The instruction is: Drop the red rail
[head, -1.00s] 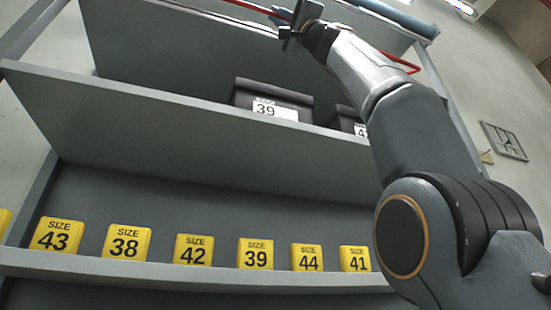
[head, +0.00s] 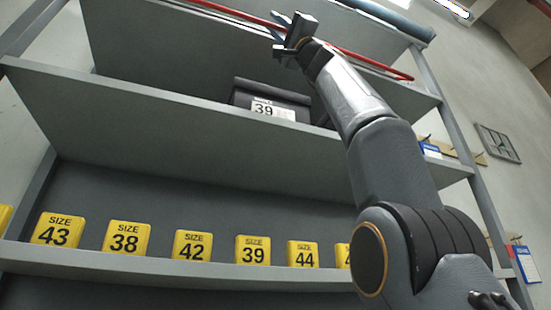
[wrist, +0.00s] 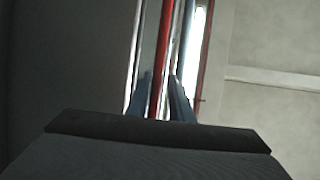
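The red rail (head: 365,58) runs along the front of the top shelf in the head view, sloping down to a bent end at the right. My gripper (head: 276,26) is at the rail's left part, its two blue fingers spread with one above and one below it. In the wrist view, the red rail (wrist: 166,50) passes between the two blue fingers (wrist: 160,100). The fingers look apart; whether either touches the rail is unclear. The rail's left end is out of view.
A dark size 39 shoe box (head: 272,100) stands on the middle shelf (head: 180,115). Yellow size blocks (head: 191,246) line the lower shelf. A blue roll (head: 390,16) lies at the top right. My arm covers part of the shelf's right side.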

